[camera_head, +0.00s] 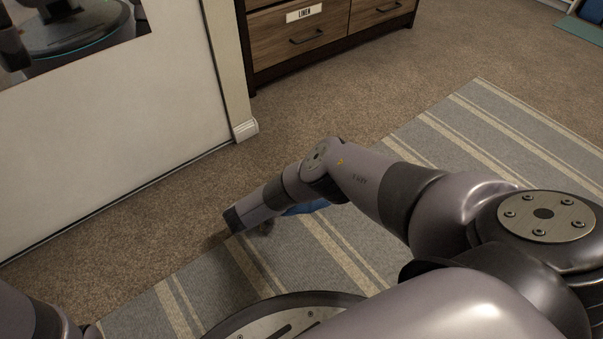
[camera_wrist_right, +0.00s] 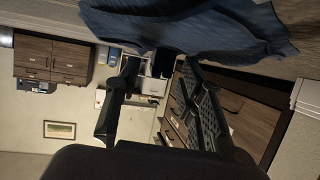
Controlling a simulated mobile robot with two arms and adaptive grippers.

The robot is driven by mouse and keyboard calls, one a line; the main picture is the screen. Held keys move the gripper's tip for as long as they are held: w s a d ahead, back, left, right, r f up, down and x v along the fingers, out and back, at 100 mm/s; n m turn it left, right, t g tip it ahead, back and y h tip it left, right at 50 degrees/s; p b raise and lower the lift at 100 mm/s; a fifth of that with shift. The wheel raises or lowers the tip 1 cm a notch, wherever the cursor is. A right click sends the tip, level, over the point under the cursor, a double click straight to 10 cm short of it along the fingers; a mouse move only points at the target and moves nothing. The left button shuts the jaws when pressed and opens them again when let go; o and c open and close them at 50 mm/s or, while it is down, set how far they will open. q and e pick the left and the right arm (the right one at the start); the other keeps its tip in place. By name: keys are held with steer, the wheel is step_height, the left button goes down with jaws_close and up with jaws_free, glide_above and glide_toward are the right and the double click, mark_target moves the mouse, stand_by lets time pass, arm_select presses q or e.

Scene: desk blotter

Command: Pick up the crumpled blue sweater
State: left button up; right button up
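The blue sweater (camera_head: 308,206) shows in the head view only as a small patch on the striped rug, mostly hidden behind my right arm. In the right wrist view the dark blue, folded sweater (camera_wrist_right: 190,28) fills the top of the picture. My right gripper (camera_wrist_right: 160,68) is open there, its two dark fingers well apart, with the tips close to the sweater's edge. I cannot tell whether they touch it. No cloth shows clearly between the fingers. In the head view the right fingers are largely hidden by my wrist. My left gripper is not in view.
A grey striped rug (camera_head: 470,140) lies on brown carpet (camera_head: 330,100). A wooden drawer unit (camera_head: 300,38) labelled LINEN stands at the back. A white wall panel (camera_head: 110,130) with a trim post bounds the left side. The carpet between rug and drawers is clear.

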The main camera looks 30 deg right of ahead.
jaws_close()
steer(key=shift+r, duration=0.1)
stand_by(0.5)
